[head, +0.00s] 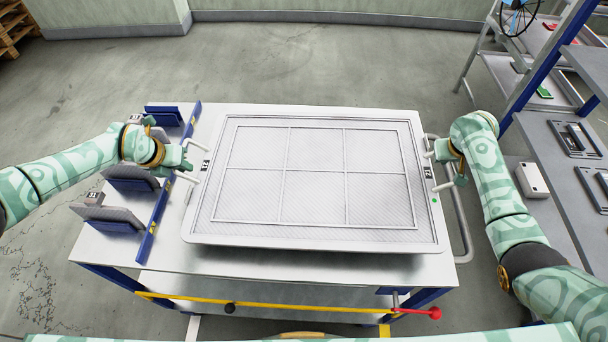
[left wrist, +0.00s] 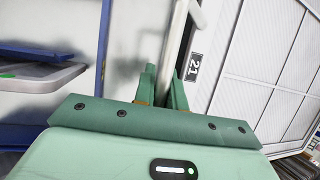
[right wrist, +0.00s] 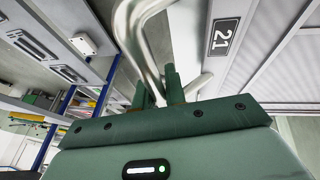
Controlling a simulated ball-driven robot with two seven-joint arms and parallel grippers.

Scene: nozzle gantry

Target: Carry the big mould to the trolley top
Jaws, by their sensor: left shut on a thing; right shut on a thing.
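The big mould (head: 318,236) is a wide light-grey tray with a six-panel grid. It lies level over the trolley top (head: 165,230); I cannot tell whether it rests on it or hovers slightly above. My left gripper (head: 186,166) is shut on the white handle (head: 187,181) at the mould's left side. That handle also shows in the left wrist view (left wrist: 177,35), beside a label reading 21 (left wrist: 194,67). My right gripper (head: 455,172) is shut on the handle at the right side. A second 21 label shows in the right wrist view (right wrist: 224,37).
A blue rack (head: 160,215) with several grey plates stands on the trolley's left end. A push rail (head: 464,232) curves at its right. A red-knobbed lever (head: 434,313) is at the front. Shelving (head: 560,180) stands close on the right. Floor behind is clear.

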